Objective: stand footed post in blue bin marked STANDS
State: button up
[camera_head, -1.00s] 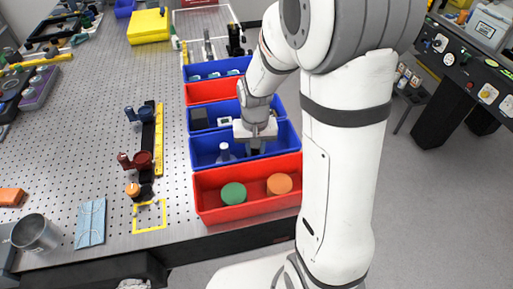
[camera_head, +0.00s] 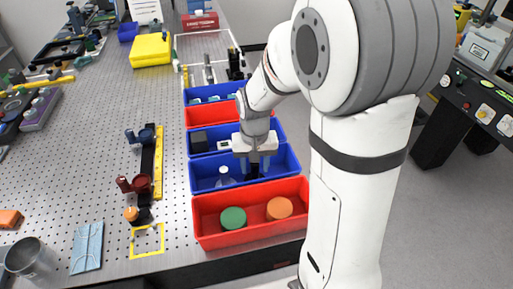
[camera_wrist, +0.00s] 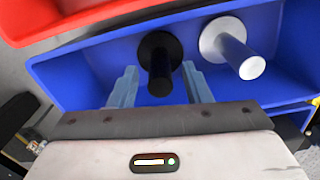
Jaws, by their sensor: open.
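A black footed post (camera_wrist: 160,68) stands upright on its round foot in a blue bin (camera_wrist: 80,75), in the wrist view. In the head view the same post (camera_head: 254,171) is partly hidden by my gripper (camera_head: 254,162) in the blue bin (camera_head: 207,183). My gripper (camera_wrist: 160,88) is open, with one finger on each side of the post and visible gaps between. A white footed post (camera_wrist: 234,52) stands in the same bin to the right in the wrist view, and to the left in the head view (camera_head: 225,178). No bin label is readable.
A red bin (camera_head: 215,241) with a green disc (camera_head: 233,218) and an orange disc (camera_head: 279,208) is in front. Another blue bin (camera_head: 197,153) with a black block (camera_head: 198,138) is behind. Fixtures on a yellow-edged strip (camera_head: 158,165) stand to the left.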

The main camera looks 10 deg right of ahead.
notch_tip(320, 180, up, 8)
jog(key=shift+s+r, duration=0.1)
jog(key=shift+r, duration=0.1)
jog(key=s+d+r+t, duration=0.1)
jog(key=s, duration=0.6)
jog(key=s+d+r+n+t, duration=0.1)
jog(key=s+r+t, duration=0.1)
jog(key=s, duration=0.5)
jog(key=shift+d+n, duration=0.3)
jog(key=shift+d, duration=0.1)
